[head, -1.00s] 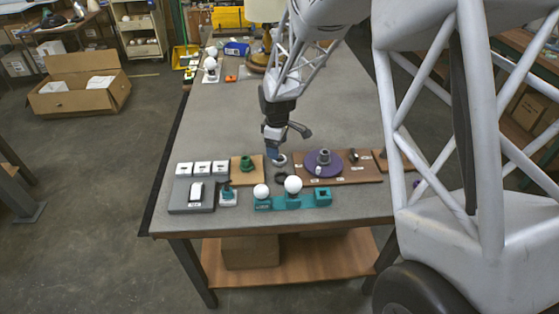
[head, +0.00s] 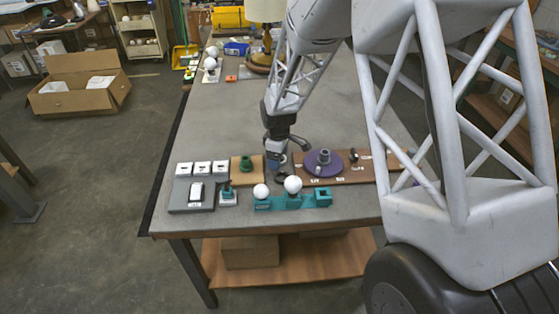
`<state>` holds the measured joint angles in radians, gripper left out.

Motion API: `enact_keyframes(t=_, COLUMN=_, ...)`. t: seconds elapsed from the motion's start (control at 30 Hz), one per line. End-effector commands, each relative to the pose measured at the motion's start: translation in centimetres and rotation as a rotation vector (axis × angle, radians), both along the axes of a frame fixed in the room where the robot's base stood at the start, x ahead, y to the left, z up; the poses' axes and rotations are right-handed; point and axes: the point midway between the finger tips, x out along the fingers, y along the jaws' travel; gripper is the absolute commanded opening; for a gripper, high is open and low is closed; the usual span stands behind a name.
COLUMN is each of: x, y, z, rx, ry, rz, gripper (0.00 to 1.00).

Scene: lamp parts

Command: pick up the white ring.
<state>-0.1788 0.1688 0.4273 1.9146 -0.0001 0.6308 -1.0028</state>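The white ring (head: 283,159) is mostly hidden; only a small pale part shows beside the fingers, on the grey table just left of the brown board. My gripper (head: 275,157) points down right over that spot. Its fingers look low, close to the table top. I cannot tell whether the fingers are around the ring or touching it, or how far apart they are.
A dark ring (head: 279,173) lies just in front. A teal holder (head: 322,198) with white balls stands nearer. A tan block with a green ring (head: 245,163) is left, and a purple disc (head: 322,163) sits on the brown board (head: 359,172). The table's middle is clear.

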Motion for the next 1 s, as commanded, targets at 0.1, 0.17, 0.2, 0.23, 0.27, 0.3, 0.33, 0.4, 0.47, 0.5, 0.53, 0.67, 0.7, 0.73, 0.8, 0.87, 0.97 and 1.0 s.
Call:
enact_keyframes(t=0.1, x=0.0, y=0.0, z=0.0, rx=0.000, ry=0.000, rz=0.000, gripper=0.80)
enact_keyframes(t=0.17, x=0.0, y=0.0, z=0.0, rx=0.000, ry=0.000, rz=0.000, gripper=0.73)
enact_keyframes(t=0.2, x=0.0, y=0.0, z=0.0, rx=0.000, ry=0.000, rz=0.000, gripper=0.67)
enact_keyframes(t=0.23, x=0.0, y=0.0, z=0.0, rx=0.000, ry=0.000, rz=0.000, gripper=0.63)
enact_keyframes(t=0.27, x=0.0, y=0.0, z=0.0, rx=0.000, ry=0.000, rz=0.000, gripper=0.58)
enact_keyframes(t=0.3, x=0.0, y=0.0, z=0.0, rx=0.000, ry=0.000, rz=0.000, gripper=0.52)
enact_keyframes(t=0.33, x=0.0, y=0.0, z=0.0, rx=0.000, ry=0.000, rz=0.000, gripper=0.47)
enact_keyframes(t=0.4, x=0.0, y=0.0, z=0.0, rx=0.000, ry=0.000, rz=0.000, gripper=0.37)
enact_keyframes(t=0.47, x=0.0, y=0.0, z=0.0, rx=0.000, ry=0.000, rz=0.000, gripper=0.28)
enact_keyframes(t=0.5, x=0.0, y=0.0, z=0.0, rx=0.000, ry=0.000, rz=0.000, gripper=0.27)
enact_keyframes(t=0.53, x=0.0, y=0.0, z=0.0, rx=0.000, ry=0.000, rz=0.000, gripper=0.27)
enact_keyframes(t=0.67, x=0.0, y=0.0, z=0.0, rx=0.000, ry=0.000, rz=0.000, gripper=0.27)
enact_keyframes(t=0.7, x=0.0, y=0.0, z=0.0, rx=0.000, ry=0.000, rz=0.000, gripper=0.27)
enact_keyframes(t=0.73, x=0.0, y=0.0, z=0.1, rx=0.000, ry=0.000, rz=0.000, gripper=0.27)
enact_keyframes(t=0.8, x=0.0, y=0.0, z=0.3, rx=0.000, ry=0.000, rz=0.000, gripper=0.27)
enact_keyframes(t=0.87, x=0.0, y=0.0, z=0.6, rx=0.000, ry=0.000, rz=0.000, gripper=0.27)
enact_keyframes(t=0.97, x=0.0, y=0.0, z=1.3, rx=0.001, ry=-0.001, rz=0.000, gripper=0.27)
enact_keyframes(t=1.0, x=0.1, y=0.0, z=1.8, rx=0.000, ry=-0.002, rz=0.000, gripper=0.27)
